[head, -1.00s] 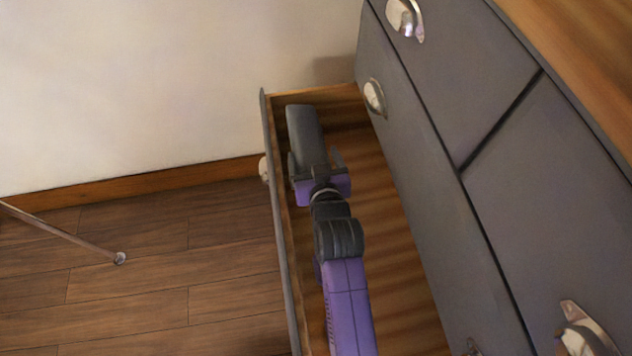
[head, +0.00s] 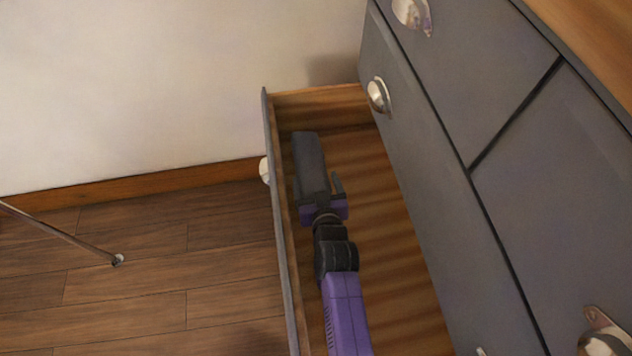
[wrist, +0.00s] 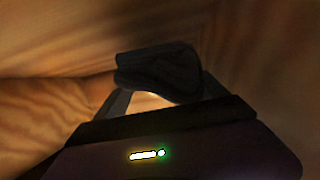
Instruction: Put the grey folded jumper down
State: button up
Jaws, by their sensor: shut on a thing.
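The grey folded jumper (head: 310,160) is a dark, long narrow bundle inside the open drawer (head: 281,215), near its left front panel and toward the far end. My gripper (head: 320,186) is shut on the jumper's near end, with the purple and black arm reaching along the drawer. In the wrist view the jumper (wrist: 158,70) is a dark block between the fingers of my gripper (wrist: 163,92), with wood-grained surfaces around it. I cannot tell whether the jumper touches the drawer bottom.
The drawer's wooden floor (head: 385,245) is bare to the right of my arm. The grey chest (head: 440,135) with metal cup handles stands at right. A white wall is behind. A thin rod (head: 70,238) shows over the wooden floor at left.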

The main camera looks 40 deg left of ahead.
jog(key=shift+f+b, duration=0.4)
jog(key=shift+b, duration=0.05)
jog(key=shift+f, duration=0.2)
jog(key=o, duration=1.4)
jog(key=shift+o, duration=0.2)
jog(key=shift+r, duration=0.1)
jog(key=shift+r, duration=0.3)
jog(key=p+v, duration=0.2)
jog(key=v, duration=1)
jog(key=shift+r, duration=0.3)
